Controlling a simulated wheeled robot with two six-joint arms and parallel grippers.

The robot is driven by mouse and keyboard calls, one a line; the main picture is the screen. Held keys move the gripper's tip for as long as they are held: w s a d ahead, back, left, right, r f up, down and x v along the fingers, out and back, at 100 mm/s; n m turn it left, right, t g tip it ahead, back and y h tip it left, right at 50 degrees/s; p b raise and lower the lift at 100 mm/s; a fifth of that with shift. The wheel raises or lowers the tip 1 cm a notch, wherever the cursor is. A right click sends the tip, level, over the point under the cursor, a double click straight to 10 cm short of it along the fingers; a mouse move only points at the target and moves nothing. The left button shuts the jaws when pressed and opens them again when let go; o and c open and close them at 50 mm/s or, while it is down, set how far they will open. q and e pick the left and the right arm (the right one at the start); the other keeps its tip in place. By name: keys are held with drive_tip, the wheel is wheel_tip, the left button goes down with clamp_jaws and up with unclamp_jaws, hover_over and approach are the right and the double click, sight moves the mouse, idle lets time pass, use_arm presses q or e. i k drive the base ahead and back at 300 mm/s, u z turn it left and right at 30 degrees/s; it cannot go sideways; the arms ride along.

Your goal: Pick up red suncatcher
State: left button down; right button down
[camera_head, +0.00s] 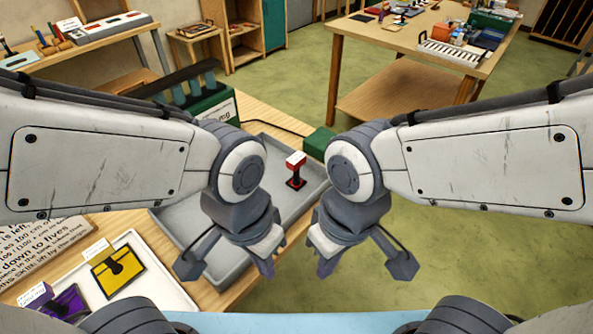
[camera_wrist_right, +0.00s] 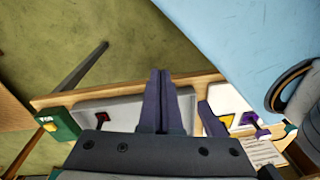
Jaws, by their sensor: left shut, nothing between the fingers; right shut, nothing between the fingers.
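The red suncatcher (camera_head: 295,160) stands in the grey tray (camera_head: 172,222) on the wooden bench, with a red top, a pale label and a dark stem and base. My left gripper (camera_head: 264,264) is shut and empty, at the tray's near right side in the picture. My right gripper (camera_head: 325,264) is shut and empty, right of the tray; its closed fingers also show in the right wrist view (camera_wrist_right: 158,100). Both are apart from the suncatcher.
A white tray (camera_head: 165,292) holds a yellow piece (camera_head: 118,272); a purple piece (camera_head: 65,304) lies at its left. A green box (camera_head: 212,108) stands behind the grey tray, and a small green block (camera_head: 319,143) sits at its far corner. Open floor lies right of the bench.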

sight(298, 158)
drive_tip(key=z, duration=0.8)
drive_tip(key=k, duration=1.05)
drive_tip(key=z, duration=0.95)
drive_tip(key=i, duration=1.75)
drive_tip(key=u, duration=1.5)
drive_tip(key=i, duration=0.8)
drive_tip(key=u, duration=1.05)
drive_tip(key=i, duration=0.2)
drive_tip(key=u, duration=0.25)
